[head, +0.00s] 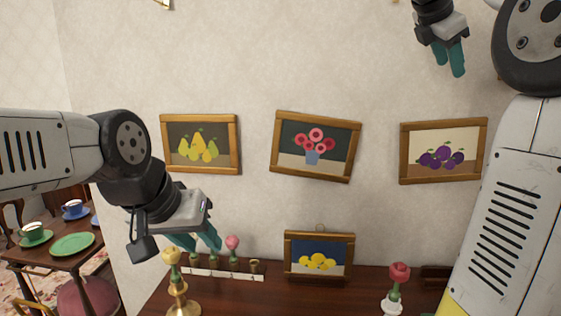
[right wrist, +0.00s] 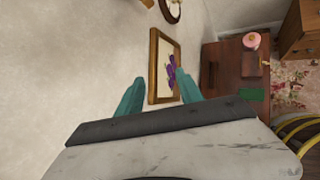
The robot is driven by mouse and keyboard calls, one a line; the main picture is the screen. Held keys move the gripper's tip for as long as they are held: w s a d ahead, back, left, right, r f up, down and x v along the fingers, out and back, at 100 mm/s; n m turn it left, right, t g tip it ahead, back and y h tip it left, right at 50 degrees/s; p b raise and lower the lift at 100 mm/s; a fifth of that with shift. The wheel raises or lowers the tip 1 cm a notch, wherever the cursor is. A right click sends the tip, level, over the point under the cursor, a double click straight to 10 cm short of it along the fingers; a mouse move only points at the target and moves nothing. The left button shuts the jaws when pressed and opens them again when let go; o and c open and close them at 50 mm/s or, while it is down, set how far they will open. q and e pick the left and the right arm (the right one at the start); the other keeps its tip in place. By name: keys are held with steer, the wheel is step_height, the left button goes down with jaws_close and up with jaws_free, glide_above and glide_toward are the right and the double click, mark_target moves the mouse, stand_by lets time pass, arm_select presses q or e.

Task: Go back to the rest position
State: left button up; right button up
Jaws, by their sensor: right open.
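My right gripper (head: 453,60) is raised at the top right of the head view, in front of the bare wall. In the right wrist view (right wrist: 157,90) its teal fingers stand apart with nothing between them. My left gripper (head: 196,241) is low on the left, in front of the shelf's left end, its teal fingers pointing down. I see nothing held in it, but the gap between its fingers is unclear.
Pear (head: 200,145), flower (head: 315,146) and plum (head: 444,151) pictures hang on the wall; the flower picture is tilted. A lemon picture (head: 319,257) stands on the wooden shelf (head: 365,290) with candlesticks (head: 183,298) and flower ornaments (head: 399,275). A dining table (head: 35,256) is at left.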

steer(key=s+a+f+m+y, duration=0.3)
steer(key=s+a+f+m, duration=0.3)
steer(key=f, duration=0.4)
steer(key=s+a+f+m+y, duration=0.3)
steer(key=s+a+f+m, duration=0.2)
steer(key=s+a+f, duration=0.2)
steer(key=s+a+f+m+y, duration=0.4)
steer(key=s+a+f+m, duration=0.2)
steer(key=a+f, duration=0.4)
step_height(320, 180, down, 4)
steer(key=shift+s+a+f+m, duration=0.2)
steer(key=shift+s+a+m, duration=0.1)
steer(key=shift+s, duration=0.55)
steer(key=shift+d, duration=0.1)
